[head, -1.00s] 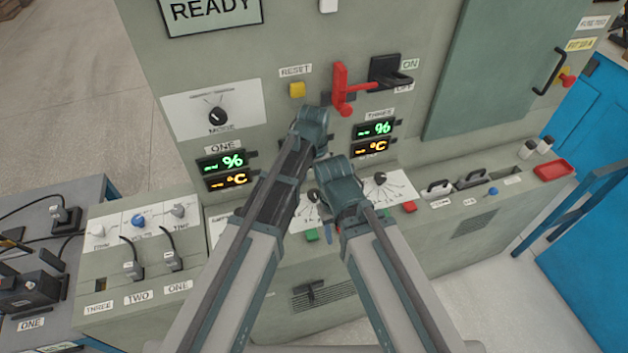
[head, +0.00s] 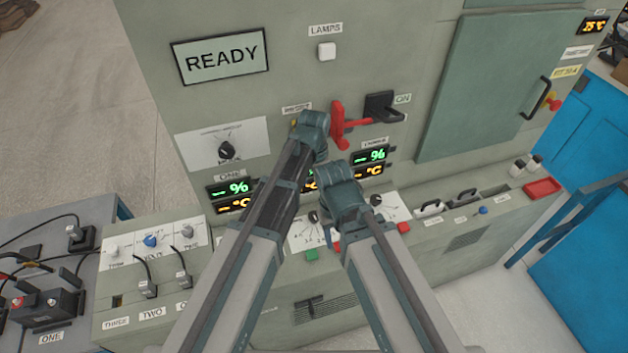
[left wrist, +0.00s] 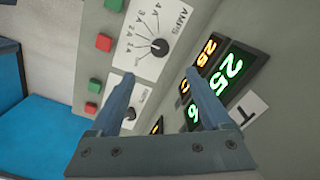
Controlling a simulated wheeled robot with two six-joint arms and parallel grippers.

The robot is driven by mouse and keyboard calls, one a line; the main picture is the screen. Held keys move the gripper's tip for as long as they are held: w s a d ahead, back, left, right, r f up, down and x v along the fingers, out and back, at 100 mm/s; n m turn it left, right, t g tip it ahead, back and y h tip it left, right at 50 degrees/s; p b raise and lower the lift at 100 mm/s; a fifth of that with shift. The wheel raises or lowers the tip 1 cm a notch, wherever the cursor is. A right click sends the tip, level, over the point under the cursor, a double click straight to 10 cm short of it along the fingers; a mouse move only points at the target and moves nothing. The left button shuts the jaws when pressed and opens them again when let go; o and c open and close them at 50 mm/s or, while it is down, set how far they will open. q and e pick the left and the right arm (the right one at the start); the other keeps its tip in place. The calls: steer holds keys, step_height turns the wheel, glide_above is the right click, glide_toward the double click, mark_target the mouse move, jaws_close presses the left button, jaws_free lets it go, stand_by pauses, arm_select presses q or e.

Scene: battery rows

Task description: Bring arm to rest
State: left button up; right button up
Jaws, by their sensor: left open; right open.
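My left gripper (head: 314,124) is in front of the grey cabinet panel, just left of the red lever, and covers part of the displays. In the left wrist view its two fingers (left wrist: 159,76) are apart with nothing between them. They point toward the AMPS dial (left wrist: 159,48). My right gripper (head: 343,190) is lower and a little to the right, in front of the lower console. It is open; its fingertips are mostly hidden behind its wrist, and I see nothing held.
The red lever (head: 339,128) and a black ON lever (head: 382,108) stick out close to my left gripper. A READY screen (head: 221,55) is at upper left. A console with cables (head: 149,262) stands lower left. A red tray (head: 542,187) and blue rail (head: 570,221) are at right.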

arm_select(q)
steer(key=s+a+n, duration=0.4)
steer(key=s+a, duration=0.2)
steer(key=a, duration=0.3)
steer(key=s+a+n, duration=0.4)
steer(key=s+a, duration=0.2)
steer(key=a, duration=0.2)
steer(key=s+d+f+m+y+b, duration=0.1)
steer(key=s+d+f+m+b, duration=0.2)
steer(key=d, duration=0.8)
steer(key=shift+s+f+b, duration=0.85)
steer(key=shift+s+b, duration=0.05)
steer(key=shift+s, duration=0.1)
steer(key=shift+d, duration=0.1)
steer(key=shift+c, duration=0.4)
